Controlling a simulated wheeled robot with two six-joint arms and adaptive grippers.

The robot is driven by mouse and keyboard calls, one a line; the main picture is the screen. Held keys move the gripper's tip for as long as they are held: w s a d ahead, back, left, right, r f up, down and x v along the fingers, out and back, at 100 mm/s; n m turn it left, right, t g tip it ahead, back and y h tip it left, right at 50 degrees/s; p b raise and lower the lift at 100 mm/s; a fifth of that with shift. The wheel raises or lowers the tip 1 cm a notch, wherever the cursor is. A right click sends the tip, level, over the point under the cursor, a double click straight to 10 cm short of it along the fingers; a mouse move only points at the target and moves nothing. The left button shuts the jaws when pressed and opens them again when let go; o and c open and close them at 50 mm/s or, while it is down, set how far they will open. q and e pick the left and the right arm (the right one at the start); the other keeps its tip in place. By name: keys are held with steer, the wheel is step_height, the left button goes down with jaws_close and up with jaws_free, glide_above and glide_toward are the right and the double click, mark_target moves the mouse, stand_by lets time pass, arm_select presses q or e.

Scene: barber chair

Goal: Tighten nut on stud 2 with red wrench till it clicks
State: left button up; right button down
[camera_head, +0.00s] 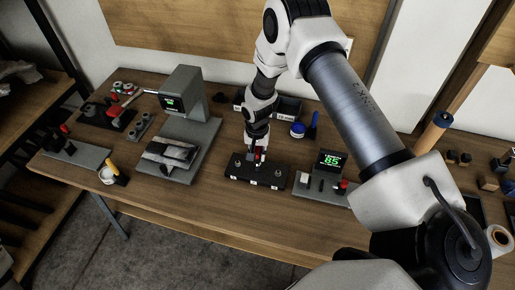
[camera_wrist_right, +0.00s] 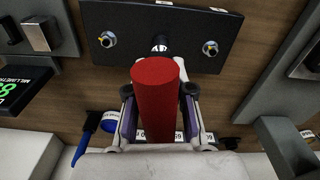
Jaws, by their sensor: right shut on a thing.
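My right gripper (camera_head: 258,150) points down over the black stud block (camera_head: 243,181) on the bench. In the right wrist view it is shut on the red wrench (camera_wrist_right: 156,100), whose thick red handle stands between the fingers. The wrench's dark lower end reaches the block's middle stud position (camera_wrist_right: 159,42); the handle hides most of that spot, so I cannot tell how it sits on the nut. Two other studs with metal nuts show on either side, one at left (camera_wrist_right: 108,40) and one at right (camera_wrist_right: 210,48). My left gripper is not in view.
A grey device with a green display (camera_head: 331,160) stands just right of the block. A grey press-like stand (camera_head: 187,95) is to the left. A blue-lidded jar (camera_head: 298,129) and bins (camera_head: 287,106) are behind. The bench front (camera_head: 220,215) is clear.

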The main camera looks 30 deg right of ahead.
steer(key=shift+r+m+p, duration=0.1)
steer(key=shift+m+p, duration=0.2)
steer(key=shift+p, duration=0.15)
steer(key=m+p, duration=0.2)
steer(key=m, duration=0.1)
steer(key=shift+m, duration=0.5)
